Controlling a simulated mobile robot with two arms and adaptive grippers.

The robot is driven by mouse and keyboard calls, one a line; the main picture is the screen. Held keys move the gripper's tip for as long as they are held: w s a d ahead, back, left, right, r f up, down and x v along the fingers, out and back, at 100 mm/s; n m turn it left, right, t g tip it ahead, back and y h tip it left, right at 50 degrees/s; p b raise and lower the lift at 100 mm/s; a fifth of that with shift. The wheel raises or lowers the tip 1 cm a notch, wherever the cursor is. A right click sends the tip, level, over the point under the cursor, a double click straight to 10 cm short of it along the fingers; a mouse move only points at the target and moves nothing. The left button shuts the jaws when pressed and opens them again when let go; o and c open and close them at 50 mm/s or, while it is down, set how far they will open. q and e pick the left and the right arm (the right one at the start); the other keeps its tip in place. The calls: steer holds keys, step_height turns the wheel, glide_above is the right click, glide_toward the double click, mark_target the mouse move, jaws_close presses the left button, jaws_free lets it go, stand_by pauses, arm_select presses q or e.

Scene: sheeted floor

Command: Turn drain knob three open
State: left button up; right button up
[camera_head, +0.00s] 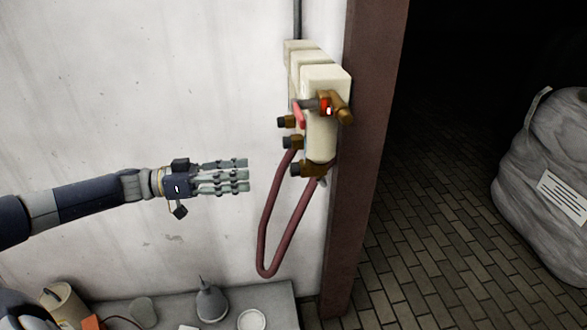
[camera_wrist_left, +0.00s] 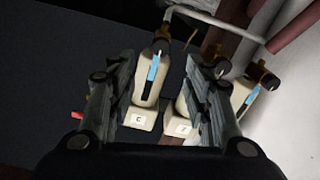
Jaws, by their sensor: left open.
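A row of cream housings (camera_head: 325,82) is mounted on the white wall. It carries brass fittings with dark knobs; one dark knob (camera_head: 286,122) points left, and others sit below it. A red lever (camera_head: 300,114) and a brass valve (camera_head: 342,112) are at the front. I cannot tell which knob is number three. My left gripper (camera_head: 243,175) is open and empty, left of the fittings and apart from them. Its fingers (camera_wrist_left: 165,75) frame the bodies in the wrist view.
A dark red hose (camera_head: 264,225) loops below the fittings. A brown post (camera_head: 355,190) stands right of them. A ledge (camera_head: 275,300) below holds a grey spouted bottle (camera_head: 211,302) and a white dish (camera_head: 251,319). A grey sack (camera_head: 550,170) stands at right on brick floor.

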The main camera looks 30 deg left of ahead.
mark_target(295, 169)
arm_select(q)
steer(key=p+x, duration=0.3)
steer(key=x, duration=0.7)
steer(key=shift+w, duration=0.2)
steer(key=shift+d, duration=0.1)
steer(key=shift+c, duration=0.6)
steer(key=c, duration=1)
